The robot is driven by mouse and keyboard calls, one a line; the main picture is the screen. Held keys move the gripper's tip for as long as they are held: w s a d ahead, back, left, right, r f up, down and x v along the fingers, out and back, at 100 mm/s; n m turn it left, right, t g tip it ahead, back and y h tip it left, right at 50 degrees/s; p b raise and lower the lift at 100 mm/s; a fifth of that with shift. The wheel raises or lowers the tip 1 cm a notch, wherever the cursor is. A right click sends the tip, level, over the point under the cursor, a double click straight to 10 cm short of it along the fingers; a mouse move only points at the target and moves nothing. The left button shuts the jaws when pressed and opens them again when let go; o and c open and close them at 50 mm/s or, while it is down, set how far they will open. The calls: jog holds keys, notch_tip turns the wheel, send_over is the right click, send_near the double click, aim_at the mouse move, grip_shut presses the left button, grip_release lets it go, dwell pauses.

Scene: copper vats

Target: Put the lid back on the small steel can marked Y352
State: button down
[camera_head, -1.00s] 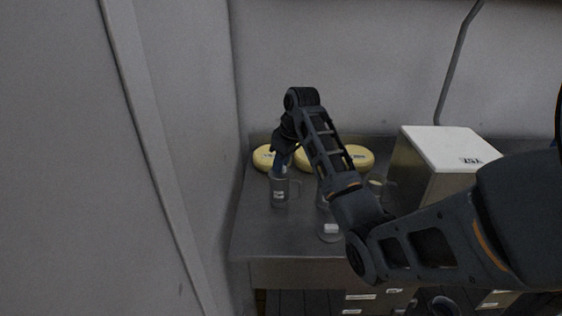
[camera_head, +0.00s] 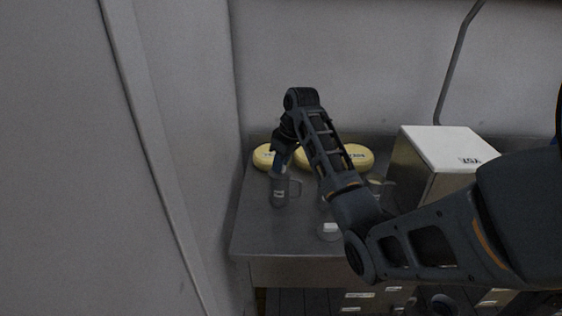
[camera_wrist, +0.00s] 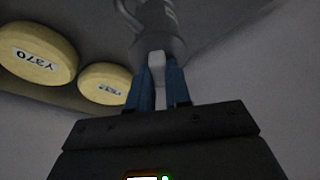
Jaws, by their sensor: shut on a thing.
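A small steel can (camera_head: 280,194) with a side handle and a white label stands upright at the left of the steel worktop. The label is too small to read. My gripper (camera_head: 281,172) points down right over the can's mouth. In the wrist view my gripper (camera_wrist: 161,82) has its blue fingers shut on the pale knob of the lid (camera_wrist: 159,60). The can (camera_wrist: 155,22) lies directly beyond the lid there, with its handle to the left. The lid is at or just above the rim; I cannot tell if it is seated.
Several yellow rounds (camera_head: 358,156) lie behind the can; one (camera_wrist: 36,54) reads Y370. A white-topped steel box (camera_head: 450,150) stands at the right. Another vessel (camera_head: 381,188) and a round item with a white label (camera_head: 330,231) are partly behind my arm. A wall is close at left.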

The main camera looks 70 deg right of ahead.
jog(key=shift+c, duration=2.4)
grip_release()
jog(key=shift+r+p, duration=0.7)
jog(key=shift+r, duration=2.8)
grip_shut()
